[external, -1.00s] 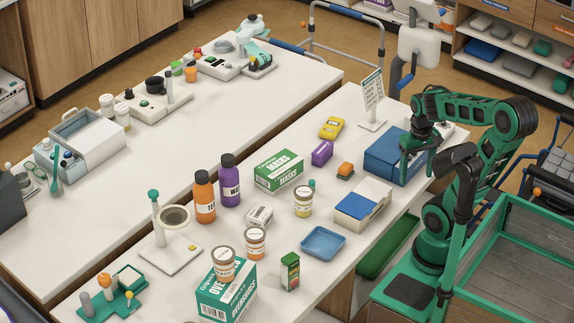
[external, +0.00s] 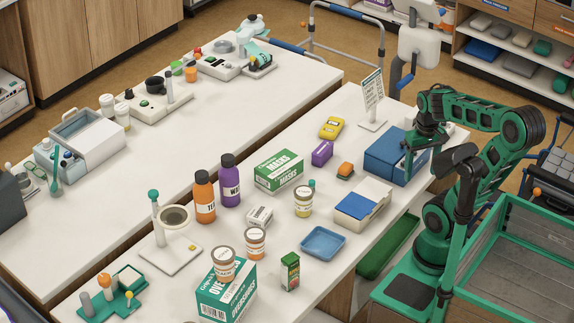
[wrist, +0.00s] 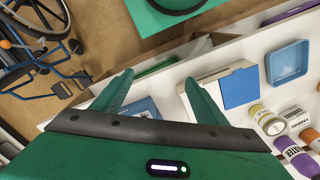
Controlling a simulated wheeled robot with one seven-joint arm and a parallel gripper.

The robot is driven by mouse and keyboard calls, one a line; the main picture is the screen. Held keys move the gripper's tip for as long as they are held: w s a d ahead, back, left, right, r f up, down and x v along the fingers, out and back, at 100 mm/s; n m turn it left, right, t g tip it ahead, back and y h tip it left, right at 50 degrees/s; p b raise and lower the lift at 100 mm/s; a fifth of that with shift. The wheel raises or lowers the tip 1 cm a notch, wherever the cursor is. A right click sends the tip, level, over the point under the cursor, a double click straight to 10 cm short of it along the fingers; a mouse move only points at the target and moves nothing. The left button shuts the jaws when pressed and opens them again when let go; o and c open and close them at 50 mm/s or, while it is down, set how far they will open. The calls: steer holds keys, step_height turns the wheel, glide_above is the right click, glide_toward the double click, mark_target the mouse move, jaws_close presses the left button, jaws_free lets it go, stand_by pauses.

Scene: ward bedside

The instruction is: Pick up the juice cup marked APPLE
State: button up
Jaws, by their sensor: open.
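No lettering reading APPLE is legible to me. The yellow-banded one appears to show in the wrist view (wrist: 262,115), at the right. A small green carton (external: 290,272) stands near the front edge, its label too small to read. My gripper (external: 411,160) is beside the blue box, away from the cups. In the wrist view my gripper (wrist: 160,76) is open, with nothing between its fingers.
The blue box (external: 383,158) is close by my gripper. A white box with a blue top (external: 358,206) and a blue tray (external: 322,242) lie towards the cups. Orange (external: 205,200) and purple (external: 230,182) bottles and a masks box (external: 278,172) stand behind.

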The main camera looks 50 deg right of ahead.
steer(key=w+a+r+n+y, duration=0.1)
steer(key=w+a+n+y, duration=0.5)
steer(key=w+a+n, duration=0.5)
steer(key=w+a+r+n+y, duration=0.2)
steer(key=w+a+n+y, duration=0.45)
steer(key=w+n, duration=0.85)
steer(key=m, duration=0.2)
glide_toward(298, 208)
steer(key=shift+s+r, duration=0.15)
steer(key=shift+r, duration=0.15)
steer(key=shift+a+f, duration=0.2)
steer(key=shift+f, duration=0.05)
steer(key=x, duration=1)
steer(key=shift+a+f, duration=0.2)
steer(key=shift+f, duration=0.05)
steer(key=c, duration=1.3)
